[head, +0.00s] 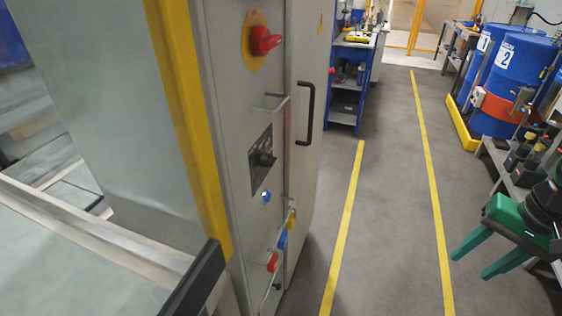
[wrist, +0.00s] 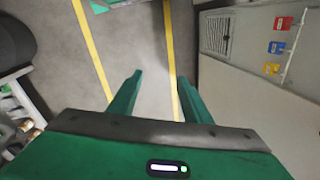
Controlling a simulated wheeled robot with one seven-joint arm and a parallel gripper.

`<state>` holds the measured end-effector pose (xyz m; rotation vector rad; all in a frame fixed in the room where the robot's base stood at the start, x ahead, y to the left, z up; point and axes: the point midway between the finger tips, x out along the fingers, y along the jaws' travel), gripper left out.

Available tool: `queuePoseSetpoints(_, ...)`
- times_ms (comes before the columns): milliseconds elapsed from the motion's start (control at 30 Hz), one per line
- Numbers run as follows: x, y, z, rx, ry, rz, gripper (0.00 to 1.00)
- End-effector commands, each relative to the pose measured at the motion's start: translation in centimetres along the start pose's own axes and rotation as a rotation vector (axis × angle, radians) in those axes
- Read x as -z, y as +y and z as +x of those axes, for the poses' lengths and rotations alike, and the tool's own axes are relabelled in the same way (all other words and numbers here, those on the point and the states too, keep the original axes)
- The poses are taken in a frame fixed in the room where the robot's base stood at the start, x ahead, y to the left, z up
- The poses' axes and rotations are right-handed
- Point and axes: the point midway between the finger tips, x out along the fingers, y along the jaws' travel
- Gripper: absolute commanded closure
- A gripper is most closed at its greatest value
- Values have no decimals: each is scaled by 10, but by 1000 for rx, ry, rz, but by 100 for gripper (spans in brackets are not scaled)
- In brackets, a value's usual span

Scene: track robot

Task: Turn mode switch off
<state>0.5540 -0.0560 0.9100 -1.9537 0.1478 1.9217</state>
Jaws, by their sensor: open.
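A grey cabinet (head: 225,120) with a yellow edge strip stands left of centre in the head view. On its face is a black rotary switch (head: 263,158) on a dark plate, which may be the mode switch; its marking is too small to read. Above it is a red knob (head: 264,41) on a yellow disc. Below it is a small blue button (head: 265,197). My green gripper (head: 470,266) is open and empty at the lower right, across the aisle from the cabinet. In the wrist view its two fingers (wrist: 160,75) point over bare floor.
Red (head: 272,262), blue (head: 282,240) and yellow (head: 291,219) tags or locks hang low on the cabinet. A black door handle (head: 306,113) sticks out. Blue drums (head: 515,75) and a bench line the right. The aisle between yellow lines (head: 432,170) is clear.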

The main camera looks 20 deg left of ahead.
Motion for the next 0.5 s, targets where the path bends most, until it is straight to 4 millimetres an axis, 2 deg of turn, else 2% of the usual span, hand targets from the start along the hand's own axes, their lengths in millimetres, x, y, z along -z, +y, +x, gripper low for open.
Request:
queuePoseSetpoints(33,2,-22,15,49,-27,-12,56)
queuePoseSetpoints(100,3,-57,33,132,-61,-21,56)
queuePoseSetpoints(233,-6,-125,56,308,-146,-13,56)
queuePoseSetpoints(367,-22,-192,63,505,-258,31,56)
queuePoseSetpoints(500,-41,-260,49,727,-407,120,56)
